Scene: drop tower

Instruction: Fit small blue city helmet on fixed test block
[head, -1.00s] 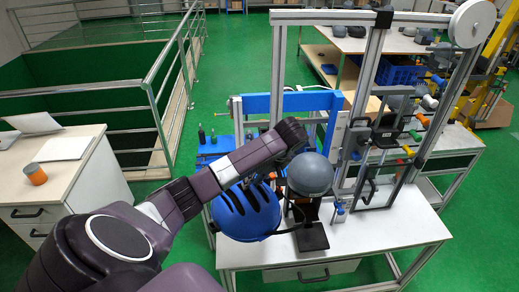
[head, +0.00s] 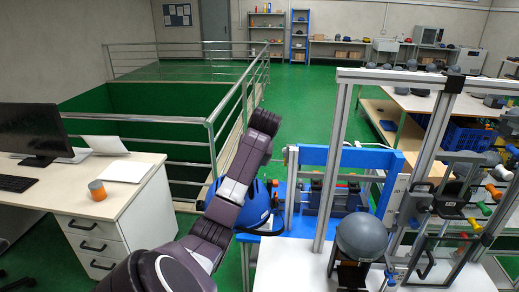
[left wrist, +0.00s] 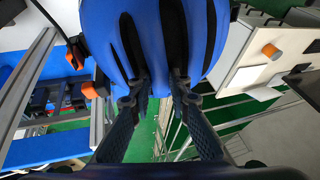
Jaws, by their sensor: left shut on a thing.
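The blue helmet (head: 257,206) with dark vent slots shows in the head view, partly hidden behind my left arm, left of the test frame. In the left wrist view the helmet (left wrist: 150,30) fills the top middle. My left gripper (left wrist: 158,95) is shut on the helmet, its two fingers reaching its edge by the dark slots. In the head view my left gripper is hidden behind the arm. The fixed test block, a grey dome (head: 361,237), stands bare on a dark stand above the white table, to the right of the helmet. My right gripper is not in view.
An aluminium frame (head: 335,165) rises close behind the test block. A blue rig (head: 345,157) stands behind the helmet.

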